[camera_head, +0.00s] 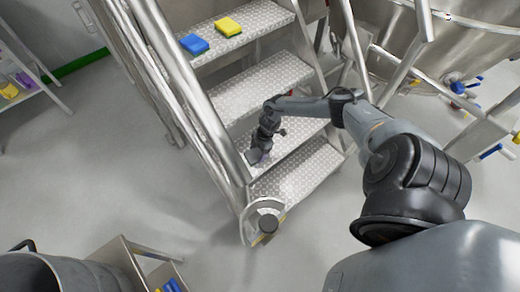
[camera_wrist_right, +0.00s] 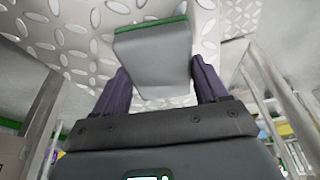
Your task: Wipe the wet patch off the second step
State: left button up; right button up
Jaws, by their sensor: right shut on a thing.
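The metal stairs have bright diamond-plate treads. The lowest tread (camera_head: 300,175) is at the front and the second step (camera_head: 297,137) is just above it. My right gripper (camera_head: 259,157) is low over the left part of the second step, partly covering it. In the right wrist view, its two dark fingers are shut on a grey block with a green edge (camera_wrist_right: 153,58), held close to the diamond plate (camera_wrist_right: 75,40). I cannot tell whether the block touches the tread. I cannot make out a clear wet patch. My left gripper is not in view.
A blue sponge (camera_head: 194,44) and a yellow sponge (camera_head: 228,26) lie on a higher tread. Metal side rails (camera_head: 205,120) border the stairs. A steel vessel (camera_head: 465,40) stands right, a grey drum (camera_head: 40,272) lower left. The floor left of the stairs is clear.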

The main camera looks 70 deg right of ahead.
aim_at(248, 159)
jog(key=shift+w+a, duration=0.3)
jog(key=shift+a, duration=0.25)
jog(key=shift+w+a, duration=0.25)
jog(key=shift+a, duration=0.25)
jog(key=shift+w+a+p, duration=0.2)
jog(key=shift+a+p, duration=0.2)
jog(key=shift+p, duration=0.05)
jog(key=shift+w+a, duration=0.3)
jog(key=shift+a, duration=0.35)
jog(key=shift+w+a+p, duration=0.25)
jog(key=shift+a+p, duration=0.05)
jog(key=shift+a, duration=0.1)
jog(key=shift+w+f, duration=0.1)
jog(key=shift+d, duration=0.1)
